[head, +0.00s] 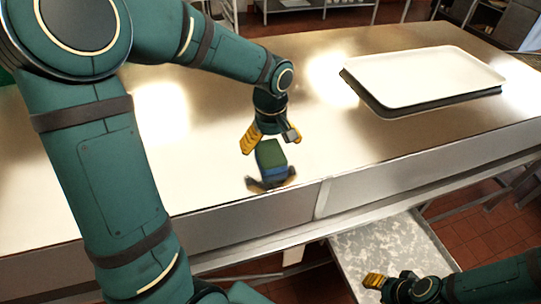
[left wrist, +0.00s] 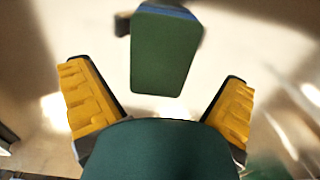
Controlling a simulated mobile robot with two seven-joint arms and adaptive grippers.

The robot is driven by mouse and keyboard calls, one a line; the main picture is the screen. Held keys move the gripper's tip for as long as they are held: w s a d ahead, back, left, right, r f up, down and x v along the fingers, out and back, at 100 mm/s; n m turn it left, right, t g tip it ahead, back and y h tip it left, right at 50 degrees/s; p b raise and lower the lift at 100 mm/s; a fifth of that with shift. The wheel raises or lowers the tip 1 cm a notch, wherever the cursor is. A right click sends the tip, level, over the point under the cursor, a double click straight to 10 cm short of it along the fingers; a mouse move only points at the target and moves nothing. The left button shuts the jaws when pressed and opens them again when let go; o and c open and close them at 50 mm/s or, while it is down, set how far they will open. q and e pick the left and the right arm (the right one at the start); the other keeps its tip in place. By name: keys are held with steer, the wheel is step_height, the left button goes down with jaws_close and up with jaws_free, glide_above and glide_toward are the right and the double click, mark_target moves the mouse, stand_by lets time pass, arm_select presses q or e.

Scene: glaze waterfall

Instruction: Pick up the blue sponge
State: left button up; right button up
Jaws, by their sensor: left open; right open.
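The sponge (head: 271,153) is a small block with a green top face and blue along its side. It is near the front edge of the shiny table. My left gripper (head: 268,141) is open just above and behind it, pointing down. In the left wrist view the green face of the sponge (left wrist: 165,52) shows ahead of the two spread yellow fingers, with a thin blue edge at the top. I see no finger contact. My right gripper (head: 388,284) is low at the bottom right, in front of the table, open and away from the sponge.
A white tray (head: 425,75) on a dark base stands at the right back of the metal table (head: 200,160). A dark shape (head: 270,184) lies just in front of the sponge; I cannot tell whether it is an object or a reflection. A lower shelf (head: 385,250) shows below the table.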

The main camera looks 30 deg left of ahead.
mark_target(271, 152)
arm_select(q)
step_height(271, 152, down, 3)
steer(key=shift+f, duration=0.15)
steer(key=c, duration=0.7)
steer(key=shift+c, duration=0.5)
step_height(271, 152, up, 10)
steer(key=shift+r, duration=0.1)
steer(key=shift+c, duration=0.4)
